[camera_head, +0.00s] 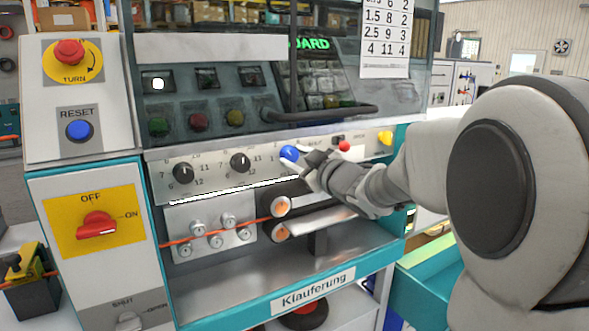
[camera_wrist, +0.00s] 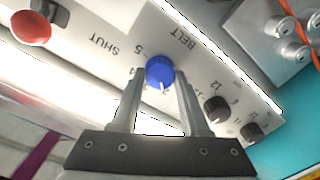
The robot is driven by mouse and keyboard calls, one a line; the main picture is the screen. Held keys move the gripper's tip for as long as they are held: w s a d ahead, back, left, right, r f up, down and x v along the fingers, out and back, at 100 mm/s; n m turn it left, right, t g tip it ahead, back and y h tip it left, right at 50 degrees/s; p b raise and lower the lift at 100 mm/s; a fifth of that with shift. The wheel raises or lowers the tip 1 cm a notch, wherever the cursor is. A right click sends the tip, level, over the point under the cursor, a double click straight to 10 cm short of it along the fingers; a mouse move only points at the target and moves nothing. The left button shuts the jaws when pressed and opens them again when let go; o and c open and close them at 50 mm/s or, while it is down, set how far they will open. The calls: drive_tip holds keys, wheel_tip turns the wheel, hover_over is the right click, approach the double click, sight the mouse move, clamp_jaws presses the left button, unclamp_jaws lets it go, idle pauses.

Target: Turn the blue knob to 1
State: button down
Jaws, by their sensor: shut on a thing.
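The blue knob (camera_head: 289,154) sits on the grey machine panel, right of two black knobs. In the wrist view the blue knob (camera_wrist: 160,72) lies between my fingertips, with a pale pointer mark on its lower part. A "5" and the word "BELT" are printed beside it; other scale digits around it are hidden by my fingers or too small to read. My gripper (camera_wrist: 160,85) is shut on the blue knob, one finger on each side. In the head view my gripper (camera_head: 297,163) reaches the knob from the right and partly covers it.
Two black knobs (camera_head: 240,162) (camera_head: 183,172) are left of the blue one. A red knob (camera_head: 344,146) and a yellow knob (camera_head: 385,138) are to the right. A dark handle bar (camera_head: 320,113) runs above the panel. Rollers (camera_head: 281,206) and an orange cable (camera_head: 205,234) lie below.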

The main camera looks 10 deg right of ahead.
drive_tip(key=n+b, duration=0.4)
drive_tip(key=n, duration=0.1)
drive_tip(key=shift+f+n, duration=0.1)
drive_tip(key=shift+n, duration=0.2)
drive_tip(key=n+b, duration=0.3)
drive_tip(key=n, duration=0.2)
drive_tip(key=shift+a+b, duration=0.1)
drive_tip(key=shift+b, duration=0.25)
drive_tip(key=shift+n, duration=0.3)
drive_tip(key=shift+c, duration=2)
unclamp_jaws()
